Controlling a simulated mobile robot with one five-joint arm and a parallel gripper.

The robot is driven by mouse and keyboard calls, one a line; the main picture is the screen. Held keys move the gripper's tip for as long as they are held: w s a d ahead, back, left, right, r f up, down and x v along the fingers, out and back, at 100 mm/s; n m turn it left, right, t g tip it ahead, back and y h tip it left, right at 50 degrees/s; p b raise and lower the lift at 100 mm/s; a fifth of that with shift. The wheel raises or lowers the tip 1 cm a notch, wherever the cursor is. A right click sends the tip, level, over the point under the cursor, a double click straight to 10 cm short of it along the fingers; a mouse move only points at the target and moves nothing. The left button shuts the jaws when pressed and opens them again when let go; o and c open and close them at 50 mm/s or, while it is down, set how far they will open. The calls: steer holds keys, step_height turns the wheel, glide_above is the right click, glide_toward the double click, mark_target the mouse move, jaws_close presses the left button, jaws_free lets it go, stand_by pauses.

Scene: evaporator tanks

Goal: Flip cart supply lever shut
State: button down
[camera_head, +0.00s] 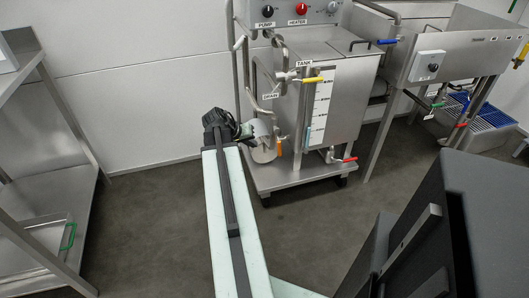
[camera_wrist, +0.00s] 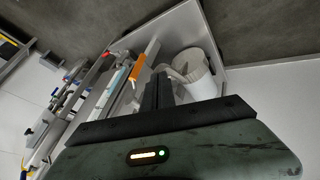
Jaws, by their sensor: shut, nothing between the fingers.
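The steel cart (camera_head: 300,176) carries a tank (camera_head: 345,95) with a level scale. An orange lever (camera_head: 279,146) hangs at its lower left, beside a pump (camera_head: 263,152). In the wrist view the orange lever (camera_wrist: 146,62) lies just beyond my fingers, and the white pump cylinder (camera_wrist: 198,72) is to their right. A yellow lever (camera_head: 312,80) is on the upper pipe and a red lever (camera_head: 346,159) is at the tank's lower right. No label reading supply is legible. My gripper (camera_wrist: 158,90) is shut and empty, seemingly apart from the orange lever.
A steel shelf (camera_head: 60,185) stands at the left. A second tank unit (camera_head: 465,50) with coloured levers is at the right, and a dark panel (camera_head: 440,235) fills the lower right. Pipes (camera_head: 280,65) crowd the cart's left side. Grey floor (camera_head: 150,225) is clear between shelf and cart.

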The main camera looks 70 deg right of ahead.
mark_target(278, 143)
steer(key=shift+s+d+f+b, duration=0.95)
steer(key=shift+d+f+b, duration=0.1)
steer(key=shift+d+f, duration=0.15)
steer(key=shift+s+d+f+b, duration=1)
steer(key=shift+d+f, duration=0.1)
steer(key=shift+d, duration=0.1)
steer(key=shift+s+d+f+b, duration=0.95)
steer(key=shift+d+f+b, duration=0.1)
steer(key=shift+d+f, duration=0.15)
